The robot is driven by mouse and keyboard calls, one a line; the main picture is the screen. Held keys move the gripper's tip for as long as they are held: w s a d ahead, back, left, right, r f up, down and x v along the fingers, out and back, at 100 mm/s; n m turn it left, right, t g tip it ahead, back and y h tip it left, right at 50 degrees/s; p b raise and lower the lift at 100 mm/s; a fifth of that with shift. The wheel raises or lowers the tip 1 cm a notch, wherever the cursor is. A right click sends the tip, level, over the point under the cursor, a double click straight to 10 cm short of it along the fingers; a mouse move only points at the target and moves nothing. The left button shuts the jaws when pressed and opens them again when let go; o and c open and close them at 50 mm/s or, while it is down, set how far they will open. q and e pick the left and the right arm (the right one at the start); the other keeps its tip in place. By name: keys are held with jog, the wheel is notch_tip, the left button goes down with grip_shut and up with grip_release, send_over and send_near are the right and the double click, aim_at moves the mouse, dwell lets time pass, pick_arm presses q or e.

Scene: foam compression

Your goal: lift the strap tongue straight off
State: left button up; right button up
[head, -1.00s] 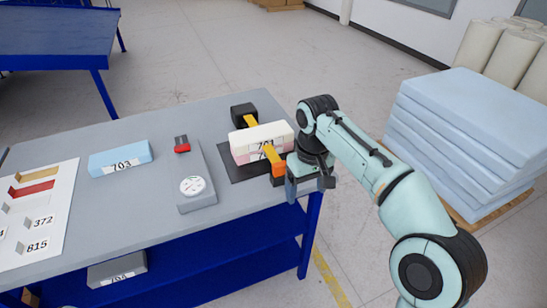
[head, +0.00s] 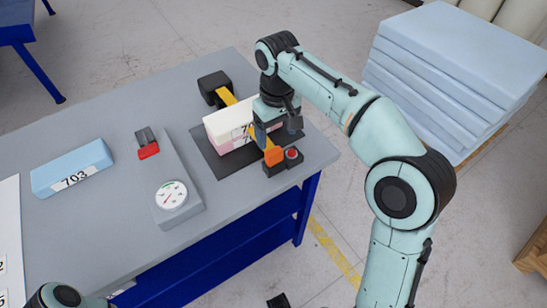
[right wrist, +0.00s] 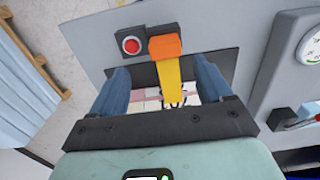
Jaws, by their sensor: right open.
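The orange strap tongue (head: 273,156) sits at the front end of a yellow strap (head: 227,97), beside a dark buckle block with a red button (head: 291,153). The tongue also shows in the right wrist view (right wrist: 165,47), with the red button (right wrist: 131,45) left of it. The strap runs over a white and pink foam block (head: 228,127). My right gripper (head: 268,137) is open above the strap near the tongue. In the right wrist view its two fingers (right wrist: 160,70) stand apart on either side of the strap. Contact cannot be told. My left gripper is out of view.
The foam lies on a dark mat (head: 210,165) on the grey table (head: 115,215). A grey gauge unit (head: 177,207) with a dial and red part stands left of it. A blue block marked 703 (head: 72,167) lies further left. Blue foam sheets (head: 455,70) are stacked at right.

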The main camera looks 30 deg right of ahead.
aim_at(274, 151)
notch_tip(274, 151, down, 2)
jog(key=shift+w+f, duration=0.1)
jog(key=shift+w, duration=0.05)
jog(key=shift+s+a+f+b, duration=0.15)
jog(key=shift+f+b, duration=0.3)
jog(key=shift+f, duration=0.85)
jog(key=shift+s+a+f+b, duration=0.1)
jog(key=shift+a+f+b, duration=0.25)
jog(key=shift+f, duration=0.95)
jog(key=shift+d, duration=0.1)
jog(key=c, duration=1.1)
